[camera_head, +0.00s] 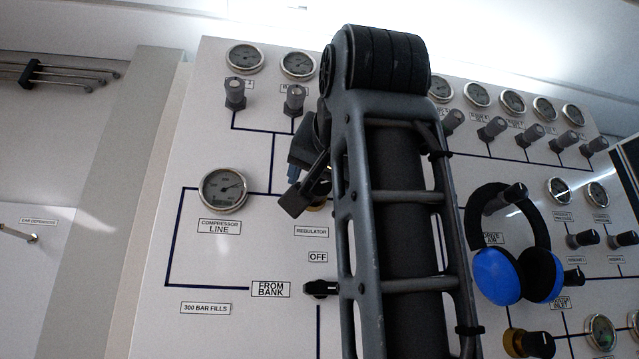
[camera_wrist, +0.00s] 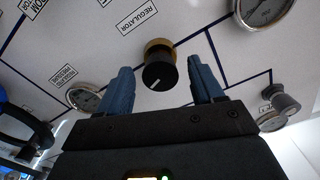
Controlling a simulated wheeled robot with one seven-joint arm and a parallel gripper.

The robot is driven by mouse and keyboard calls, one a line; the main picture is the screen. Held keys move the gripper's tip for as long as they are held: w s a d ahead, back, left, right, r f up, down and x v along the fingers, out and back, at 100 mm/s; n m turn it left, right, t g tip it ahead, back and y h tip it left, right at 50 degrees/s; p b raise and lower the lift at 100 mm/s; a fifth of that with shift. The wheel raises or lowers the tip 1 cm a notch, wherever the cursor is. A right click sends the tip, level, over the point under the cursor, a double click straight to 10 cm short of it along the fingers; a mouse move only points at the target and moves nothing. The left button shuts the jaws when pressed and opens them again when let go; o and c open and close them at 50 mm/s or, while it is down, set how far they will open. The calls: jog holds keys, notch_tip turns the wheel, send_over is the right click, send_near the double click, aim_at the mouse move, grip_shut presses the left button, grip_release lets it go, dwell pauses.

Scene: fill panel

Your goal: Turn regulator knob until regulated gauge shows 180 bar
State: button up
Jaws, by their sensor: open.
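The regulator knob (camera_wrist: 158,74) is black with a white mark and a gold collar, beneath the REGULATOR label (camera_wrist: 137,18) in the wrist view. My gripper (camera_wrist: 160,65) is open, with one blue finger on each side of the knob in the picture; I cannot tell whether either touches it. In the head view my gripper (camera_head: 308,180) covers most of the knob, and only a bit of gold collar shows. The regulated pressure gauge (camera_wrist: 86,98) is at the left of the wrist view, partly behind my gripper; its reading is too small to tell. My arm hides it in the head view.
The compressor line gauge (camera_head: 224,189) is left of the knob. A black valve handle (camera_head: 320,289) is below it, by the OFF label. Blue-and-black ear defenders (camera_head: 497,275) hang right of my arm. Several gauges and grey knobs line the panel top.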

jog(key=b+v, duration=0.2)
jog(key=v, duration=0.5)
jog(key=shift+s, duration=0.1)
jog(key=shift+c, duration=0.2)
dwell(1.9)
